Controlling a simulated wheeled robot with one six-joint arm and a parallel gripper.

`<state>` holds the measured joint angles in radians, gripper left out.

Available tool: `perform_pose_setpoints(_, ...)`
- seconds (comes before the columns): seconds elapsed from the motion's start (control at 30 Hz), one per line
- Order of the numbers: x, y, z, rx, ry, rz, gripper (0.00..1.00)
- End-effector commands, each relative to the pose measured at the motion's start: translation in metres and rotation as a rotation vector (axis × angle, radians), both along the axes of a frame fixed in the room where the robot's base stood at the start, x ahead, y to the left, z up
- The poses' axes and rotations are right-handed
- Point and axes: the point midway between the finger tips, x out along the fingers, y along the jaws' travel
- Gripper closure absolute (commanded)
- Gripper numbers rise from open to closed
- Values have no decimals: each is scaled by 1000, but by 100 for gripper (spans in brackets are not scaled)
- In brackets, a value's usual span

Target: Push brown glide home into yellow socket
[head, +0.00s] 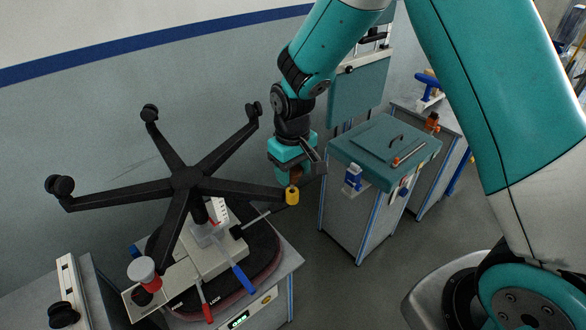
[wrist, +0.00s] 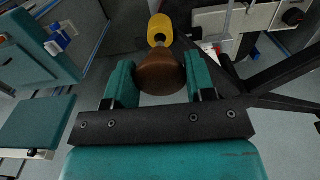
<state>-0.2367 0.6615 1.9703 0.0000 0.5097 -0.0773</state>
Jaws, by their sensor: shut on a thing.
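The brown glide (wrist: 160,72) is held between the two teal fingers of my gripper (wrist: 161,84). In the head view my gripper (head: 295,172) points down at the end of one leg of the black five-legged chair base (head: 188,178), with the brown glide (head: 296,176) showing only in part. The yellow socket (head: 292,196) is at the tip of that leg, just below the glide. I cannot tell whether the glide touches the socket.
The chair base stands upside down on a fixture (head: 205,250) with red and blue handles. Other legs carry black casters (head: 60,186). A white-and-red cup-like part (head: 142,270) is at the front leg. A teal-topped cabinet (head: 375,150) stands to the right.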

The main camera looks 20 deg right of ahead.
Motion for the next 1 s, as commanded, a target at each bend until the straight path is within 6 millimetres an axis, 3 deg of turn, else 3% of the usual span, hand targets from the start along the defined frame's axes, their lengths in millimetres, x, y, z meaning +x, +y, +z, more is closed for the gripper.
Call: perform_pose_setpoints(1.0,0,0,-27,0,0,0,71)
